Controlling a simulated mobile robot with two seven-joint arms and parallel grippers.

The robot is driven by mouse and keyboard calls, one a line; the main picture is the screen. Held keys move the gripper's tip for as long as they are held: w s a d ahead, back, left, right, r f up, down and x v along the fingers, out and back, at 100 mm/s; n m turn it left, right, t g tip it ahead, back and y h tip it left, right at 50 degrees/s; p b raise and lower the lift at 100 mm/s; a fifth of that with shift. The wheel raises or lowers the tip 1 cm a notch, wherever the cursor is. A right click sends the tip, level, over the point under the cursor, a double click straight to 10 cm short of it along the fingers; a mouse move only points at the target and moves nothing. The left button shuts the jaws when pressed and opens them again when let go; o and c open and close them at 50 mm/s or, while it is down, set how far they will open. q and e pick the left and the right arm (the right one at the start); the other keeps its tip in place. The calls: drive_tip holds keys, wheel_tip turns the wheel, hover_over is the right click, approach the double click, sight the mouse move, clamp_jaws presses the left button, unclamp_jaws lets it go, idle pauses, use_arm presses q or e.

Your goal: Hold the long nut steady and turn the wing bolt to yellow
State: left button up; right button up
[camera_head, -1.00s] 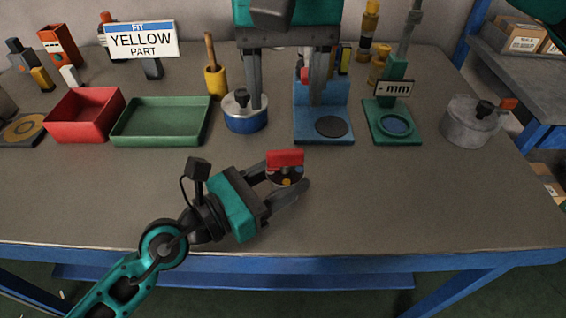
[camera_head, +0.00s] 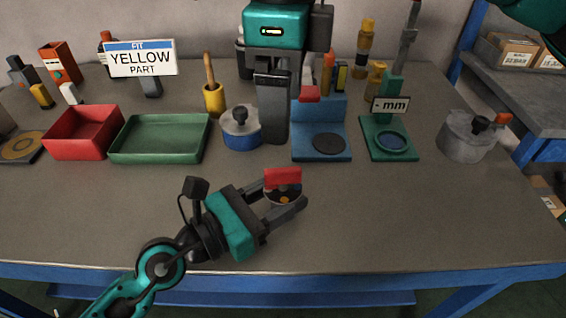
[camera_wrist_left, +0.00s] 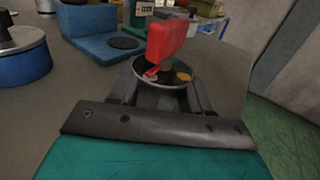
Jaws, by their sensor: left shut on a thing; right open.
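My left gripper (camera_head: 284,206) is shut on the long nut, whose body is mostly hidden between the fingers. A dark disc with coloured dots (camera_head: 284,197) tops it, and the red wing bolt (camera_head: 282,178) stands upright above. In the left wrist view the red wing (camera_wrist_left: 165,42) has a small pointer at its foot by a pale dot; the yellow dot (camera_wrist_left: 183,76) lies to its right. My right gripper (camera_head: 272,140) is open and empty at the back, seen edge-on, pointing down between the blue pot and blue stand, apart from the wing bolt.
A sign (camera_head: 141,58) reads "FIT YELLOW PART". Along the back stand a red bin (camera_head: 84,140), a green tray (camera_head: 160,152), a blue-based pot (camera_head: 241,137), a blue stand (camera_head: 308,154), a green gauge (camera_head: 388,148) and a grey pot (camera_head: 465,140). The front table is clear.

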sight(283, 169)
wheel_tip(283, 169, down, 11)
drive_tip(key=m, duration=1.4)
drive_tip(key=shift+f+m, duration=0.15)
drive_tip(key=shift+m, duration=0.15)
drive_tip(key=shift+c, duration=0.3)
drive_tip(key=c, duration=1)
